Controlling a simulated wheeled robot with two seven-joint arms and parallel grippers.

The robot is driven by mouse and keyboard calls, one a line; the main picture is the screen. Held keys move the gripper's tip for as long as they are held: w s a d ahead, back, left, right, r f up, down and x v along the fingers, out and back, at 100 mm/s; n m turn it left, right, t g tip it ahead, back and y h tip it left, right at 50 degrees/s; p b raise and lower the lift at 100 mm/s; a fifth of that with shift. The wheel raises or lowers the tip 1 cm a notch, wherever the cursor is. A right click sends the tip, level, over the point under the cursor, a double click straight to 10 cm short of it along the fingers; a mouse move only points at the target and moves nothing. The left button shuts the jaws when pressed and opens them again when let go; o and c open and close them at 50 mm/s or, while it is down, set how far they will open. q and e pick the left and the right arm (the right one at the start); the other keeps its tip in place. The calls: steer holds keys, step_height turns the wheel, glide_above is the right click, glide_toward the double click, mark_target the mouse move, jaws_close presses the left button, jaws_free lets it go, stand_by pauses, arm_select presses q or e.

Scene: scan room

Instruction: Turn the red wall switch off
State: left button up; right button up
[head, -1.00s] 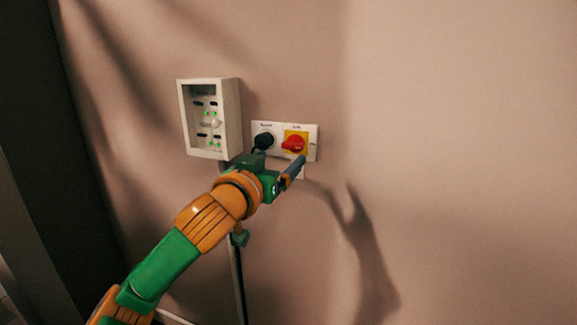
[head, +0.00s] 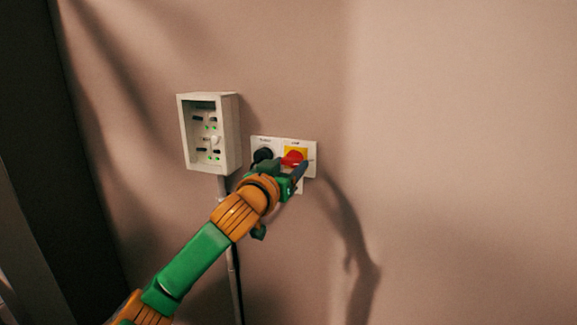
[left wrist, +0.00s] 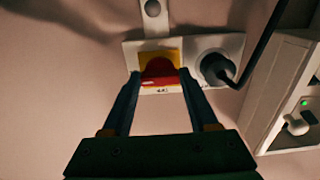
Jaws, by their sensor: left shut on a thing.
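The red wall switch (head: 292,157) is a red knob on a yellow square, on the right half of a white wall plate (head: 312,150). My left gripper (head: 295,167) has come up to it from below left, and its dark fingers partly cover it. In the left wrist view the red knob (left wrist: 159,68) sits between the two fingertips of my left gripper (left wrist: 160,77), one on each side. The gripper is shut on the knob. My right gripper is not in view.
A black round plug (head: 263,154) with a cable sits just left of the switch; it also shows in the left wrist view (left wrist: 215,67). A pale wall box (head: 229,135) with green lights hangs further left. The wall to the right is bare.

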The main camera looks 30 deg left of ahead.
arm_select(q)
steer(key=n, duration=0.3)
steer(key=shift+n, duration=0.4)
steer(key=n+p, duration=0.1)
steer(key=n, duration=0.3)
steer(key=shift+r+n, duration=0.15)
steer(key=shift+n, duration=0.15)
steer(key=n+p, duration=0.1)
steer(key=n, duration=0.1)
steer(key=shift+d+n+p, duration=0.1)
steer(key=shift+n+p, duration=0.25)
steer(key=shift+n, duration=0.05)
steer(key=n+p, duration=0.2)
steer(key=shift+n, duration=0.3)
steer(key=n+p, duration=0.2)
steer(key=shift+n, duration=0.4)
steer(key=shift+n+p, duration=0.55)
steer(key=shift+n, duration=0.05)
steer(key=shift+f, duration=0.2)
